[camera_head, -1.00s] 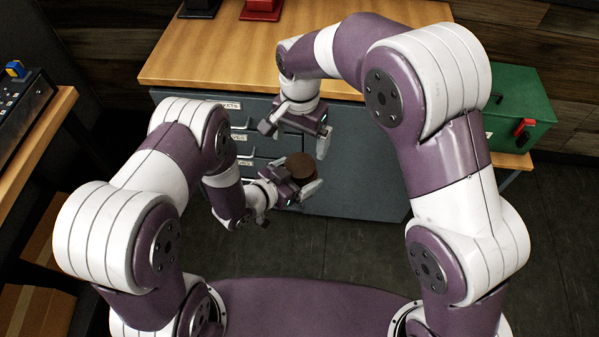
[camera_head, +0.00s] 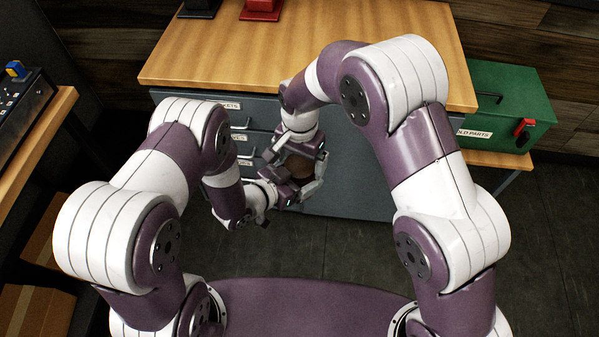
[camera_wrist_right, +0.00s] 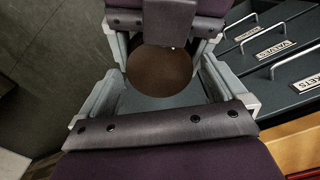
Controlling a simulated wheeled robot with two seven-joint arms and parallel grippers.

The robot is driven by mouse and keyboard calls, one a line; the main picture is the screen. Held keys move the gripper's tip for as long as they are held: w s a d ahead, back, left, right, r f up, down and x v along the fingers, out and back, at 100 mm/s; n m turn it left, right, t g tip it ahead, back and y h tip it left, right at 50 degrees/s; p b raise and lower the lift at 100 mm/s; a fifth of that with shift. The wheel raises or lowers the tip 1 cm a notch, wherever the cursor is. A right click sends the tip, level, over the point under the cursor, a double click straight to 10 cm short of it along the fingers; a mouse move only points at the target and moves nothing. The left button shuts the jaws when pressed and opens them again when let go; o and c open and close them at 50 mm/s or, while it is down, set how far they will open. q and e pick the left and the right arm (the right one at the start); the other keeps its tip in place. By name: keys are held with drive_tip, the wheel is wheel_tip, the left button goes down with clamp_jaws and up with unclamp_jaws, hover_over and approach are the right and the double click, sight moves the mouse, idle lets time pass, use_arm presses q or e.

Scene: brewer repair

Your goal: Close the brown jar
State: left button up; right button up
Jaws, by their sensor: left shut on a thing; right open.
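The brown jar (camera_head: 299,167) is held in my left gripper (camera_head: 292,190), in front of the drawer cabinet. In the head view it is mostly hidden by my grippers. My left gripper is shut on it. My right gripper (camera_head: 298,150) is open, just above the jar's top, with its fingers to either side. In the right wrist view the jar's round brown top (camera_wrist_right: 160,70) shows between the open fingers of my right gripper (camera_wrist_right: 165,98). I cannot tell whether the right fingers touch it.
A grey drawer cabinet (camera_head: 350,170) with a wooden top (camera_head: 230,55) stands behind the grippers. A green box (camera_head: 505,105) labelled old parts is at the right. A red object (camera_head: 262,8) and a dark object (camera_head: 200,8) stand on the top's far edge.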

drive_tip(key=c, duration=1.1)
drive_tip(key=o, duration=1.1)
drive_tip(key=shift+o, duration=0.2)
drive_tip(key=shift+r, duration=3.75)
